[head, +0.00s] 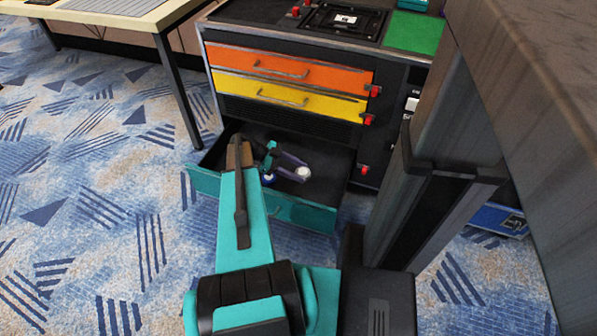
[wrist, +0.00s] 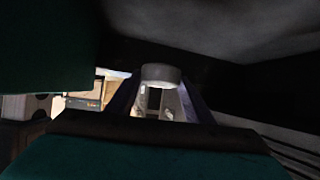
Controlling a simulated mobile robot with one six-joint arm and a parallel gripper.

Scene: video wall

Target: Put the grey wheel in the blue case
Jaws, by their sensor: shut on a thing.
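A pale grey wheel (head: 303,173) is at the tip of my gripper (head: 297,170), inside the open teal drawer. In the wrist view the grey wheel (wrist: 161,74) sits between the two purple fingers of my gripper (wrist: 161,82), which is shut on it. I cannot tell whether the wheel touches the drawer floor. A blue case (head: 498,220) shows low at the right, on the carpet; the brown panel and dark post in front hide much of it.
The teal drawer (head: 312,214) is pulled out below a yellow drawer (head: 290,97) and an orange drawer (head: 290,68), both shut. A table leg (head: 179,92) stands left of the cabinet. A brown panel (head: 535,75) blocks the right side. Patterned carpet (head: 80,210) is clear at left.

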